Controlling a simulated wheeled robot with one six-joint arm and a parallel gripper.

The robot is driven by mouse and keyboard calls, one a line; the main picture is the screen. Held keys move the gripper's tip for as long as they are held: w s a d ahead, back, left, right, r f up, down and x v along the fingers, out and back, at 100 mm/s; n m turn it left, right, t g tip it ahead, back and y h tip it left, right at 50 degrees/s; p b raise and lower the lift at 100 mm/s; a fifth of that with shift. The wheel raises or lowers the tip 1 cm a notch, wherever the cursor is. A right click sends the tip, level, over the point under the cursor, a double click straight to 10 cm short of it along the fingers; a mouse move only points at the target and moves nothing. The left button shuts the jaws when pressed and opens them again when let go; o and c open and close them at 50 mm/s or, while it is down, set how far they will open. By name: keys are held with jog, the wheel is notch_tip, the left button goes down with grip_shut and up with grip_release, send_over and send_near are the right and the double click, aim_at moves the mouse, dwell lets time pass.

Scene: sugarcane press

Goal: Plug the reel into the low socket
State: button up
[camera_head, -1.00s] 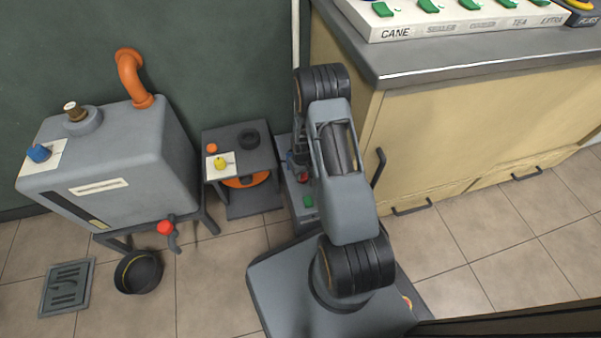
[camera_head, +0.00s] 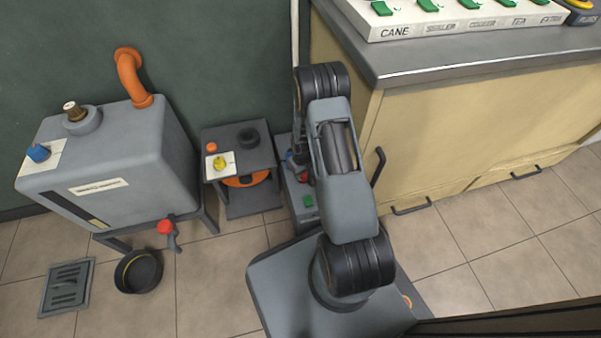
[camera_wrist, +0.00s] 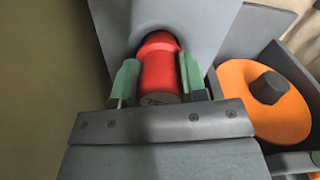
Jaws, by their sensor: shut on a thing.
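In the wrist view my gripper (camera_wrist: 158,76) is shut on a red plug (camera_wrist: 161,66), with a green pad against each side. The plug's far end points into a round dark recess in a grey housing (camera_wrist: 202,22); how deep it sits cannot be told. The orange reel (camera_wrist: 268,100) with its dark hub is to the right of the gripper. In the head view the reel (camera_head: 243,180) shows inside a low dark stand. My arm hides most of the gripper there, beside a low grey box (camera_head: 301,205) against the cabinet.
The beige cabinet (camera_head: 450,140) with the switch counter stands close on the right of my arm. A grey tank (camera_head: 110,155) with an orange pipe stands at left. A black bowl (camera_head: 138,272) and a drain grate (camera_head: 67,288) are on the floor. The dark stand (camera_head: 252,205) is beside the box.

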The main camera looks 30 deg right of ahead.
jog(key=shift+f+b, duration=0.55)
jog(key=shift+f, duration=0.15)
jog(key=o, duration=0.7)
jog(key=shift+r, duration=0.1)
jog(key=shift+s+r+p, duration=0.1)
jog(key=shift+r+p, duration=4.1)
jog(key=shift+r, duration=1.3)
jog(key=shift+r, duration=0.1)
